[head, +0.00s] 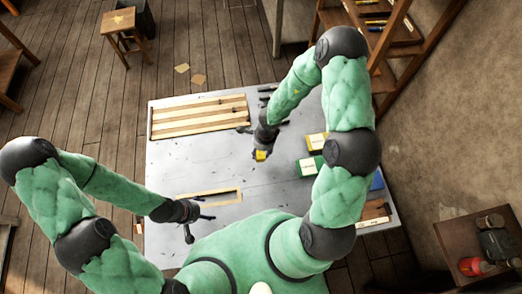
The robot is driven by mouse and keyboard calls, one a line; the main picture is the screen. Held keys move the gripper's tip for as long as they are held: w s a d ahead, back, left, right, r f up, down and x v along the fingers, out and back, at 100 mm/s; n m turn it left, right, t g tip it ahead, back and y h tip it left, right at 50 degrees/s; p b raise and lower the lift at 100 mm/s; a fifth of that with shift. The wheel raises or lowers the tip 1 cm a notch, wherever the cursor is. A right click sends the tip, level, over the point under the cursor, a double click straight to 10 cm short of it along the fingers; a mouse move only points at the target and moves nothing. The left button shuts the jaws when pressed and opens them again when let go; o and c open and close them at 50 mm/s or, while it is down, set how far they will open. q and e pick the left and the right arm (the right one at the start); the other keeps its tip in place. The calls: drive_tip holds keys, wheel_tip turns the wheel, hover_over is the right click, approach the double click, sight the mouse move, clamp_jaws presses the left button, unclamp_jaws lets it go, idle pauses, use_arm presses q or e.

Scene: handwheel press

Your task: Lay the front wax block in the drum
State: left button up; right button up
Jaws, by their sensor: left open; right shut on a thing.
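My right gripper (262,148) is over the middle of the table, pointing down, and is shut on a small yellow block (260,156). The block looks like a wax block; whether it is the front one I cannot tell. It is too small to tell whether it touches the tabletop. My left gripper (199,226) is open and empty near the table's front left, beside a shallow wooden frame (222,191). I cannot make out a drum for certain; my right arm hides part of the table's right side.
The grey table (195,160) carries a slatted wooden tray (200,114) at the back left. A yellow box (316,141) and a green box (306,167) lie right of my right gripper. A blue thing (377,181) is at the right edge. The table's middle left is clear.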

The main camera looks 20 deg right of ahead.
drive_tip(key=w+f, duration=0.1)
drive_tip(key=w+d+f, duration=0.1)
drive_tip(key=f, duration=0.1)
drive_tip(key=shift+w+d+f, duration=0.15)
drive_tip(key=shift+w+f, duration=0.05)
drive_tip(key=shift+w, duration=0.05)
wheel_tip(320, 180, down, 3)
drive_tip(key=shift+w+f+b, duration=0.1)
drive_tip(key=shift+f+b, duration=0.05)
drive_tip(key=shift+b, duration=0.45)
drive_tip(key=o, duration=1.2)
